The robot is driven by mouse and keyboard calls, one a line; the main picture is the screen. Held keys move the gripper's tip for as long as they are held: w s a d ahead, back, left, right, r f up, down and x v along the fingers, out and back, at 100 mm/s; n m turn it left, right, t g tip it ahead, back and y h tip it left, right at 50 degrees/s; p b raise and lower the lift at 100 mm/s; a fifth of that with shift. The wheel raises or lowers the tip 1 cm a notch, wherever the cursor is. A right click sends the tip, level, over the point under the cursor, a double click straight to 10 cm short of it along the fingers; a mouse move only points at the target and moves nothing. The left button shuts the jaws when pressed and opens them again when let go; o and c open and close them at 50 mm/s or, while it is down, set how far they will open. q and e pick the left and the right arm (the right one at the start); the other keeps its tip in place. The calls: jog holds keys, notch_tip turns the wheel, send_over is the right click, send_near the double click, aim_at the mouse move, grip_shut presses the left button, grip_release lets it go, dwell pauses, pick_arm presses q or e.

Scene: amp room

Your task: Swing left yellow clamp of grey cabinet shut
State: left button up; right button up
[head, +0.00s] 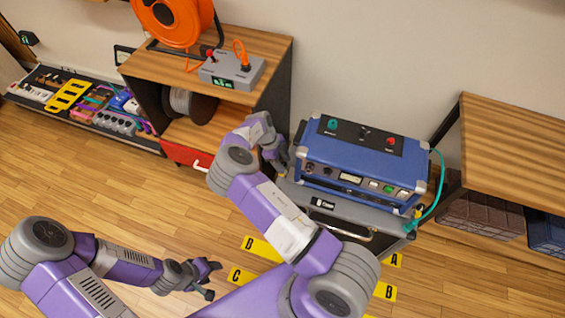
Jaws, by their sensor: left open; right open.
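The grey cabinet (340,207) stands at centre right with a blue instrument case (350,165) on top. A small yellow clamp (418,212) shows at its right end, beside a teal cable. My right gripper (281,162) is open, close to the cabinet's left end and the case's left side; contact cannot be told. My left gripper (211,281) is open and empty above the wooden floor, well to the lower left of the cabinet.
A wooden-topped shelf (262,48) with an orange cable reel (175,20) and grey control box (231,70) stands left of the cabinet. A wooden table (520,145) is at right. Yellow floor markers (262,248) lie before the cabinet.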

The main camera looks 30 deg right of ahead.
grip_shut()
dwell(0.3)
jog(key=n+t+h+p, duration=0.1)
jog(key=n, duration=0.3)
jog(key=shift+s+a, duration=0.1)
jog(key=n+t, duration=0.1)
jog(key=n, duration=0.1)
jog(key=n+t+p, duration=0.1)
jog(key=n, duration=0.2)
jog(key=shift+s+h, duration=0.15)
jog(key=shift+h, duration=0.15)
jog(key=n+t, duration=0.1)
jog(key=n, duration=0.2)
jog(key=shift+s+p, duration=0.1)
jog(key=shift+p, duration=0.25)
jog(key=shift+n+t, duration=1)
jog(key=shift+n, duration=1.1)
